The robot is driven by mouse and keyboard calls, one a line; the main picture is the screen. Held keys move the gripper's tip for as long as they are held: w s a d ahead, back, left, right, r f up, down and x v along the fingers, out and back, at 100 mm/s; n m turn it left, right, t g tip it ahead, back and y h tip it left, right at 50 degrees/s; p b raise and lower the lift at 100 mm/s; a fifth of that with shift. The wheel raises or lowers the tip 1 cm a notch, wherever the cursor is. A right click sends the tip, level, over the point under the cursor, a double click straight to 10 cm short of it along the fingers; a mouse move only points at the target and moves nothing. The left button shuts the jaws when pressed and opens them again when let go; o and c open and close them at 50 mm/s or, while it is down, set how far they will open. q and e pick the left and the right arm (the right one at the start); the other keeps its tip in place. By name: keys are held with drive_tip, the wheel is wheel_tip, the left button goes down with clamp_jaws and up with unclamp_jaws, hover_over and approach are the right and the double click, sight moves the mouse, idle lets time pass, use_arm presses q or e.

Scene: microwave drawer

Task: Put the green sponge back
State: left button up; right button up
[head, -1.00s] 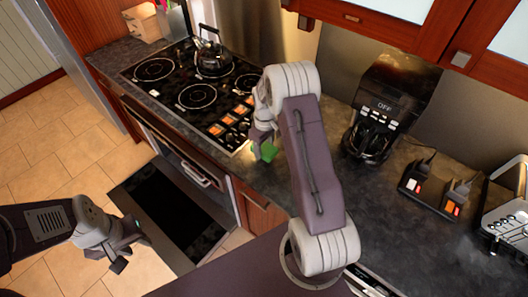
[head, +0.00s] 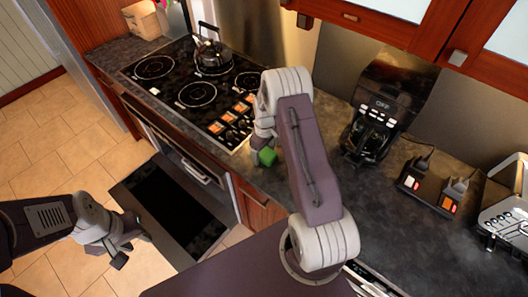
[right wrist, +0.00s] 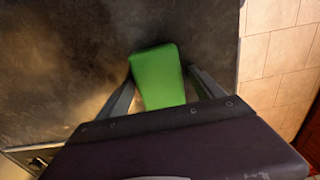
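The green sponge (head: 267,156) is at the tip of my right gripper (head: 262,146), over the counter strip just right of the stove in the head view. In the right wrist view the sponge (right wrist: 158,76) sits between the two fingers of my right gripper (right wrist: 160,72), which appear closed on its sides. The dark counter (right wrist: 60,65) lies behind it. My left gripper (head: 122,250) is over the floor at lower left in the head view, with nothing seen in it. Its finger gap is too small to judge.
A stove (head: 180,88) with a kettle (head: 212,58) is left of my right gripper. Below it, a drawer-like dark panel (head: 170,207) extends over the tiled floor.

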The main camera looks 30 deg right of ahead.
sight(264, 152)
drive_tip(key=shift+r, duration=0.55)
wheel_tip(264, 152, up, 11)
drive_tip(key=b, duration=0.2)
drive_tip(key=s+a+f+m+b, duration=0.1)
drive_tip(key=s+a+m, duration=0.1)
drive_tip(key=s+a, duration=0.3)
drive_tip(key=s+a+f+m+t+b, duration=0.1)
drive_tip(key=s+a, duration=0.5)
drive_tip(key=s, duration=0.7)
drive_tip(key=shift+s+m+b, duration=0.2)
drive_tip(key=shift+m+b, duration=0.45)
drive_tip(key=shift+m, duration=0.25)
drive_tip(key=shift+f, duration=0.1)
